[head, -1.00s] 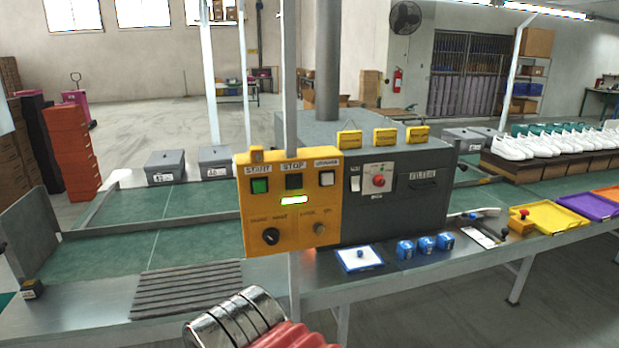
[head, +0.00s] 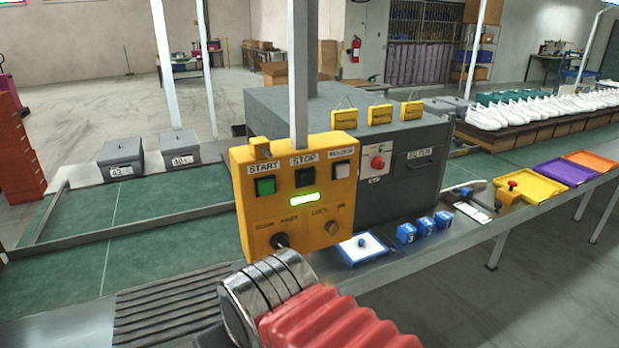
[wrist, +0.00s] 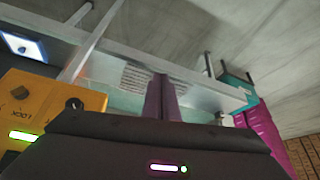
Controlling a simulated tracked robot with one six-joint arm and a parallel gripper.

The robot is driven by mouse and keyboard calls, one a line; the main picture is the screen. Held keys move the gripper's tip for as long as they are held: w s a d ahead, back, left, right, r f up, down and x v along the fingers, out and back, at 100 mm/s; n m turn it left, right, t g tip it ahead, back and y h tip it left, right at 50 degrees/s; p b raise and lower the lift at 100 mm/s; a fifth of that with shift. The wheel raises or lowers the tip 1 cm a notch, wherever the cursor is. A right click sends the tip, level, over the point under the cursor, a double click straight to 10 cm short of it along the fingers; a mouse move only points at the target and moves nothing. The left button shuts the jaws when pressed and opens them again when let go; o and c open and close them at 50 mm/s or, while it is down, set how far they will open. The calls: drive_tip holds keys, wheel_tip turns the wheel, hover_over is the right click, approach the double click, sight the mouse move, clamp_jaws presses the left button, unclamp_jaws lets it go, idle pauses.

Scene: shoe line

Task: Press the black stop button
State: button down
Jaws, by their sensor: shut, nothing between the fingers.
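The black stop button (head: 305,177) sits under the STOP label on the yellow control panel (head: 243,215), between the green start button (head: 265,186) and a white button (head: 341,170). A lit green display (head: 305,198) is below it. My gripper is not visible in the head view, where my arm overlaps the panel's bottom edge.
A grey machine (head: 383,195) with a red button (head: 377,162) stands behind the panel. A white post (head: 299,75) rises behind the panel's top. Blue blocks (head: 406,232) and a blue-edged tray (head: 361,248) lie to the right. The green belt (head: 150,250) at left is mostly clear.

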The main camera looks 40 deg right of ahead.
sight(306, 179)
drive_tip(key=shift+a, duration=0.1)
drive_tip(key=w+d+m+g+y, duration=0.1)
drive_tip(key=w+d+m, duration=0.1)
drive_tip(key=d+m, duration=0.5)
drive_tip(key=w+d+m+g+y, duration=0.1)
drive_tip(key=w+d+m, duration=0.25)
drive_tip(key=d, duration=0.55)
drive_tip(key=d+r+m+t, duration=0.3)
drive_tip(key=d+r+t, duration=0.3)
drive_tip(key=d+r, duration=0.4)
wheel_tip(306, 179, up, 3)
drive_tip(key=shift+s+d+r+m+h, duration=0.1)
drive_tip(key=shift+s+d+m+h, duration=0.2)
drive_tip(key=shift+s+m+h, duration=0.1)
drive_tip(key=w+d, duration=0.2)
drive_tip(key=w, duration=0.6)
drive_tip(key=shift+w+d, duration=0.2)
idle(1.2)
